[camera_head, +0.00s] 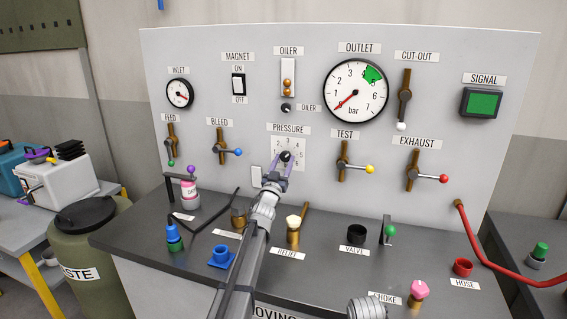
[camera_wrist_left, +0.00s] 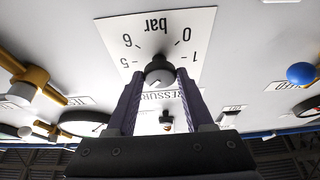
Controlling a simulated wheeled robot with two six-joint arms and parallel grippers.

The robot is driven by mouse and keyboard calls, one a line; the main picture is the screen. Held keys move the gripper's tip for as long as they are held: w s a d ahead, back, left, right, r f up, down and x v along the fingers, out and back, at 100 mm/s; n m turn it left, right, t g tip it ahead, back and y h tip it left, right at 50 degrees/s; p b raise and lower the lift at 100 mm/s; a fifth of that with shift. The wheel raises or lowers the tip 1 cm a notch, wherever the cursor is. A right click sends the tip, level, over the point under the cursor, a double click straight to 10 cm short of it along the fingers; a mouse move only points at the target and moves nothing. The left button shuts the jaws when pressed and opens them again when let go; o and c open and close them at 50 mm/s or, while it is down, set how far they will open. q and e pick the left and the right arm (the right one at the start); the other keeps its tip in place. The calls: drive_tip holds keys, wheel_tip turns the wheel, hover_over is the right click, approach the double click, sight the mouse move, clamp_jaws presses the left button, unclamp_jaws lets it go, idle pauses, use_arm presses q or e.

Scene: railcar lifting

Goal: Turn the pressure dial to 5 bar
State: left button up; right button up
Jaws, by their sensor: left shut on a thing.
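The pressure dial is a small dark knob (camera_head: 285,156) on a white scale plate (camera_head: 302,147) under the PRESSURE label. My left gripper (camera_head: 284,163) reaches up to the panel with its two purple fingers on either side of the knob, shut on it. In the left wrist view the knob (camera_wrist_left: 159,68) sits between the fingertips (camera_wrist_left: 160,78). The scale plate (camera_wrist_left: 185,28) appears upside down there, with 0, 1, 5, 6 and "bar" readable. I cannot tell the knob's setting for sure.
The OUTLET gauge (camera_head: 356,91) has its red needle at the low end, away from its green band. BLEED (camera_head: 222,151) and TEST (camera_head: 345,166) valve handles flank the dial. Loose fittings and a bottle (camera_head: 190,190) stand on the dark bench (camera_head: 330,262) below.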

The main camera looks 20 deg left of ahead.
use_arm(q)
clamp_jaws()
drive_tip(key=shift+m, duration=0.3)
drive_tip(key=m+h, duration=0.2)
drive_tip(key=m, duration=0.1)
drive_tip(key=m+h, duration=0.1)
drive_tip(key=m, duration=0.1)
drive_tip(key=shift+a+r+g+p, duration=0.1)
drive_tip(key=shift+a+g+p, duration=0.15)
drive_tip(key=shift+g+p, duration=0.1)
drive_tip(key=m+h+p, duration=0.1)
drive_tip(key=m, duration=0.2)
drive_tip(key=m+g+h+p, duration=0.1)
drive_tip(key=m, duration=0.2)
drive_tip(key=shift+a+g+h, duration=0.1)
drive_tip(key=shift+g+h, duration=0.15)
drive_tip(key=shift+h, duration=0.15)
drive_tip(key=shift+m, duration=0.6)
drive_tip(key=o, duration=1.2)
unclamp_jaws()
